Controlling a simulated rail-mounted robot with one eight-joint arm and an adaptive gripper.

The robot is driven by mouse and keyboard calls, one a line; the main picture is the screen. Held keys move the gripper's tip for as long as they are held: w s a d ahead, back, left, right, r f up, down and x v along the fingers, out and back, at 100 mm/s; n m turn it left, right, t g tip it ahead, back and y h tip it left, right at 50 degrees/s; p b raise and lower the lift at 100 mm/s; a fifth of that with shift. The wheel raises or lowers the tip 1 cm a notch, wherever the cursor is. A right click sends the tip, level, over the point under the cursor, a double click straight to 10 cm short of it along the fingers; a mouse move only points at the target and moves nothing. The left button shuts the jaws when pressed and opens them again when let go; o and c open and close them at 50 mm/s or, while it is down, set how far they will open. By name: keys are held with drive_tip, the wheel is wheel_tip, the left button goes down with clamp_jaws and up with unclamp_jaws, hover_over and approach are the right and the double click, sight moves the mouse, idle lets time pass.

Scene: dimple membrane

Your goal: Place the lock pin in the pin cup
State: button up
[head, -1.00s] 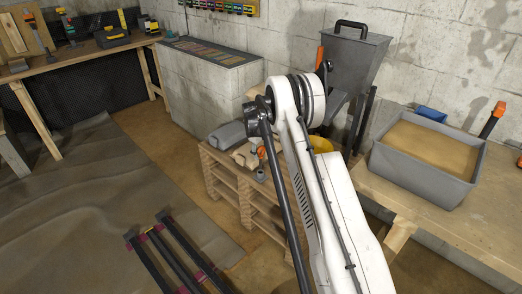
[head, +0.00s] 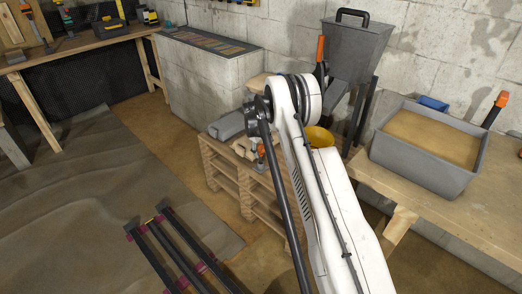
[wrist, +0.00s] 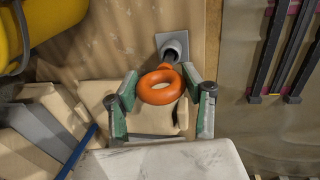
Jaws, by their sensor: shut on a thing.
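In the wrist view, the lock pin shows as a thick orange ring (wrist: 160,99), with a dark part partly seen beyond it. My gripper (wrist: 160,82), with green-sided fingers, is shut on the ring from both sides. The pin cup (wrist: 173,44) is a grey socket on a square plate, just beyond the ring at the top. The dark part lies between ring and cup; I cannot tell whether it is inside the cup. In the head view, a small orange item (head: 261,150) shows by the pallet edge, left of my arm.
Wooden pallets (head: 217,160) carry a grey bag (head: 227,125) and beige sacks (head: 245,147). A yellow bowl-like thing (head: 319,136) and a grey hopper (head: 352,50) stand behind my arm. A sand-filled grey tub (head: 415,175) is at right. Dark rails (head: 175,250) lie on the floor.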

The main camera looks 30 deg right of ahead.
drive_tip(key=shift+f+b, duration=0.4)
drive_tip(key=shift+f, duration=0.15)
drive_tip(key=o, duration=1.3)
drive_tip(key=shift+r, duration=0.2)
